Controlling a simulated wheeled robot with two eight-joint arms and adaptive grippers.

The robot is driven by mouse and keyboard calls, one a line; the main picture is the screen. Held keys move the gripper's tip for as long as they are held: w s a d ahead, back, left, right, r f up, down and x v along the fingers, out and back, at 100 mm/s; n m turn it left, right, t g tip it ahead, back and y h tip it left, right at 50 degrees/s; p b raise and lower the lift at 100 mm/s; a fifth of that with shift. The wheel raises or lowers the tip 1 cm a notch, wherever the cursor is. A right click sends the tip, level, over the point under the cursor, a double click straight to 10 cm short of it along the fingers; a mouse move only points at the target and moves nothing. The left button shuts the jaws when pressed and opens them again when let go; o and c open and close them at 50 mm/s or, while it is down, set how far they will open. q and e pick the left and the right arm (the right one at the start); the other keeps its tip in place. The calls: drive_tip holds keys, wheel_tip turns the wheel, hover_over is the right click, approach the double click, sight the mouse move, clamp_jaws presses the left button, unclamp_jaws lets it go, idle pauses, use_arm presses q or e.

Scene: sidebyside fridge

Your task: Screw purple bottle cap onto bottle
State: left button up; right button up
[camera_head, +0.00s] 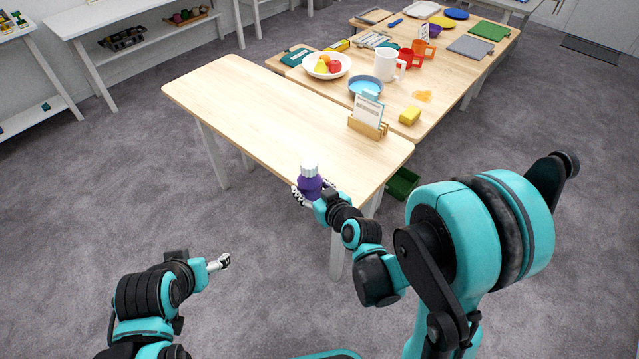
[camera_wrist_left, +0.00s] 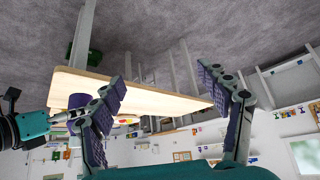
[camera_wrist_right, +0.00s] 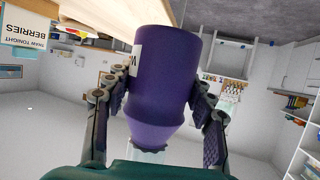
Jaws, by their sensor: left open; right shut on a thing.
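A purple bottle (camera_head: 310,184) with a whitish top is held upright at the near edge of the wooden table. My right gripper (camera_head: 314,192) is shut around its body. The right wrist view shows the bottle (camera_wrist_right: 160,90) between both fingers, with a label edge on its side and a pale, translucent part beyond its narrow end. I cannot tell whether that part is a neck or a cap. I cannot make out a separate purple cap. My left gripper (camera_head: 222,262) is low over the floor, left of the bottle and apart from it; its fingers (camera_wrist_left: 162,78) are open and empty.
The near table (camera_head: 250,110) is mostly bare, with a card holder (camera_head: 368,127) at its right edge. Open floor lies at left.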

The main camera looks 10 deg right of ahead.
drive_tip(key=w+a+f+n+g+y, duration=0.1)
drive_tip(key=a+f+n+g+y, duration=0.2)
drive_tip(key=a, duration=0.4)
drive_tip(key=f+n+y, duration=0.1)
drive_tip(key=n+y, duration=0.1)
drive_tip(key=shift+n+y, duration=0.3)
use_arm(q)
drive_tip(key=shift+w+r, duration=0.1)
drive_tip(key=shift+r, duration=0.05)
drive_tip(key=c, duration=0.5)
use_arm(e)
clamp_jaws()
use_arm(q)
drive_tip(key=w+d+r+n+g, duration=0.2)
drive_tip(key=w+d+n, duration=0.3)
drive_tip(key=w+d, duration=0.1)
drive_tip(key=w+d+r+n+g, duration=0.2)
drive_tip(key=w+d+r+n, duration=0.1)
drive_tip(key=w+d+n, duration=0.3)
drive_tip(key=w+d+r+n+g, duration=0.3)
drive_tip(key=w+d+n, duration=0.2)
drive_tip(key=w+d, duration=0.2)
drive_tip(key=shift+w+d+n, duration=0.15)
drive_tip(key=shift+w+n, duration=0.15)
drive_tip(key=shift+w, duration=0.65)
drive_tip(key=shift+c, duration=0.2)
